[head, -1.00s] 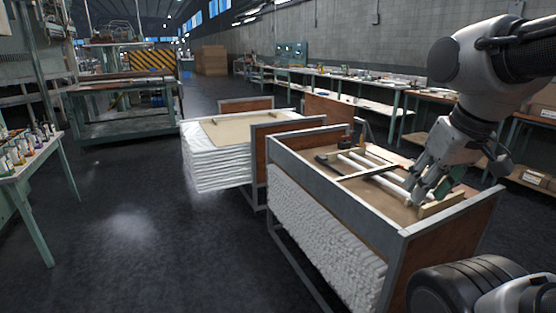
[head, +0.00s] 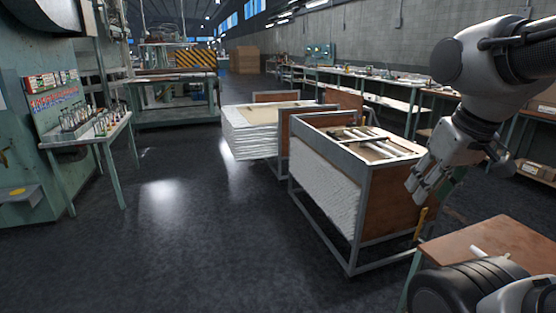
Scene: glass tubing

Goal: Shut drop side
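The nearer wheel-less cart has a grey metal frame (head: 352,250), a brown end panel (head: 390,205) and a long side where a white, rough-edged stack (head: 325,180) shows. Pale tubes (head: 362,137) lie on its top inside the rim. I cannot tell which side is the drop side. A yellow handle-like piece (head: 421,222) shows by the right end of the brown panel. My gripper (head: 422,196) hangs in front of the cart's right end, fingers straight, spread and pointing down, with nothing seen between them. I cannot tell whether it touches the panel.
A second cart (head: 252,148) with a white stack stands behind. A brown-topped table (head: 500,250) is at the near right, with a white piece (head: 485,252) on it. A bottle table (head: 88,137) stands left. Dark floor (head: 200,240) is clear at the front left.

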